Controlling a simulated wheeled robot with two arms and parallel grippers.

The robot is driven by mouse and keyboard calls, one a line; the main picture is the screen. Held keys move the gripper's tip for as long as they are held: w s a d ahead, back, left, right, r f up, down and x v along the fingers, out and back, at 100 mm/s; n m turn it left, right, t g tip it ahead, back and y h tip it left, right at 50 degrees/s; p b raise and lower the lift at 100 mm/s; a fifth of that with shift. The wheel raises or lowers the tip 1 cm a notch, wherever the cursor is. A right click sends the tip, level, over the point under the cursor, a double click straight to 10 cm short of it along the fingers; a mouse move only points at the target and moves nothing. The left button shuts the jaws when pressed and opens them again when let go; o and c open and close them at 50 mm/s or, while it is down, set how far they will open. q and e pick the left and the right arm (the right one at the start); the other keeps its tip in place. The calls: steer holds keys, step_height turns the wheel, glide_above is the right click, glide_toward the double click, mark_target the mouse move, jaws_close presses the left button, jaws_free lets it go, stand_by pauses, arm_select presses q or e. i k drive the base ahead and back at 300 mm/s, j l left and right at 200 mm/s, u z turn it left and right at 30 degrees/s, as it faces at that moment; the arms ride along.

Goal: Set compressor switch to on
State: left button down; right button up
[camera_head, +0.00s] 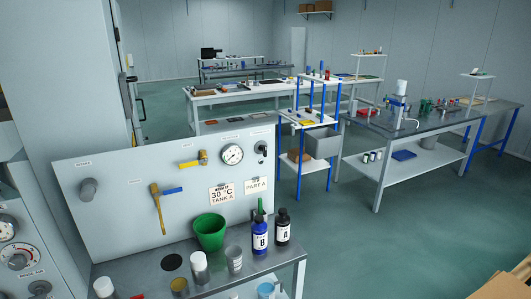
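A light grey upright panel (110,240) stands at the left behind a metal bench. A black rotary knob (262,148) sits at the panel's upper right, beside a round dial gauge (232,154). A grey round knob (88,189) sits at the panel's left end. The small labels above these are too small to read, so I cannot tell which knob is the compressor switch or its setting. Neither of my grippers shows in the head view.
Open floor (390,245) lies right.

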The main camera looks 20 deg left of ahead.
mark_target(263, 148)
steer(key=i+l+u, duration=0.1)
steer(key=i+u, duration=0.15)
steer(key=i, duration=0.25)
steer(key=i+l+u, duration=0.3)
steer(key=i, duration=0.2)
steer(key=i+j, duration=0.05)
steer(key=j, duration=0.05)
